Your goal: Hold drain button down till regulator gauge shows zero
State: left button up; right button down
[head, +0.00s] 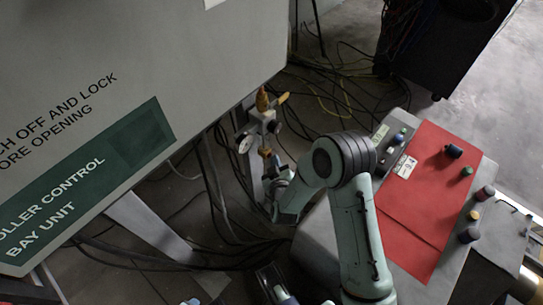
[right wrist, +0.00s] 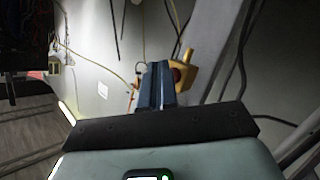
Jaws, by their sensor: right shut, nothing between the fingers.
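The regulator (head: 262,125) is mounted on a grey post beside the cabinet. It has a yellow-orange knob on top and a brass-coloured lower part (head: 265,152). A white-faced gauge (head: 245,143) is on its left side; its needle is too small to read. My right gripper (head: 274,188) is just below the regulator, partly hidden by its own wrist. In the right wrist view its fingers (right wrist: 158,82) are shut and empty. A yellow part with a dark reddish round face (right wrist: 181,73) shows just behind them; contact cannot be told. I cannot make out the drain button for certain.
The large grey cabinet (head: 150,60) fills the left. A console with a red panel (head: 425,180) and several knobs stands right of my right arm. Cables (head: 335,85) lie on the floor behind. A dark wheeled unit (head: 430,50) stands at the back right.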

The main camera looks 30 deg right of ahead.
jog(key=shift+s, duration=0.15)
dwell(0.4)
jog(key=shift+s+d, duration=0.2)
jog(key=shift+s, duration=0.45)
jog(key=shift+s+d, duration=0.25)
jog(key=shift+s, duration=0.55)
jog(key=shift+s+d, duration=0.2)
jog(key=shift+s, duration=0.65)
jog(key=shift+s+d, duration=0.25)
jog(key=shift+s, duration=0.55)
